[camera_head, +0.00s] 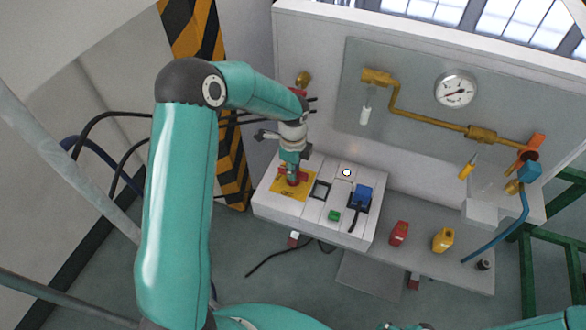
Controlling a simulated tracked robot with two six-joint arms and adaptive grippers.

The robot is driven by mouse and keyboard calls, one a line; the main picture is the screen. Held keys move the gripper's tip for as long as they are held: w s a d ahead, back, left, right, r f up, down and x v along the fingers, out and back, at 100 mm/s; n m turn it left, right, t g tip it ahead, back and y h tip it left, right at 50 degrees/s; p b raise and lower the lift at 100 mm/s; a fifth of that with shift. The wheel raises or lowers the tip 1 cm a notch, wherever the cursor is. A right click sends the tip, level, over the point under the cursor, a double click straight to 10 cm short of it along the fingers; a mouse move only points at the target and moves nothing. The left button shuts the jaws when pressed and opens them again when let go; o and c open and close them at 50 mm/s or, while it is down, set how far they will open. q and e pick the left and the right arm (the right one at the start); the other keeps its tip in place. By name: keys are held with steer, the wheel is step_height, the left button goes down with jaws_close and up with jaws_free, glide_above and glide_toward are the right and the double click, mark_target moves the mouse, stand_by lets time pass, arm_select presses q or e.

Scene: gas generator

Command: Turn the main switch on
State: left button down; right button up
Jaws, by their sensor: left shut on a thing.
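The main switch (292,181) is a small red part on a yellow plate at the left end of the white control panel (325,233). My left arm reaches over from the left and points down at this plate. My left gripper (291,171) is shut on the red switch, and its fingers and wrist hide much of it. I cannot tell which way the switch is turned. My right gripper is out of view.
The panel also carries a green button (334,215), a blue part with a black lever (363,193) and a lit round lamp (347,173). Red (399,233) and yellow (443,240) containers stand right of it. Behind are brass pipes and a gauge (456,89). A striped pillar (229,150) stands left.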

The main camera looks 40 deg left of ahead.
arm_select(q)
steer(key=shift+w, duration=0.1)
steer(key=c, duration=1.1)
jaws_free()
step_height(320, 180, up, 12)
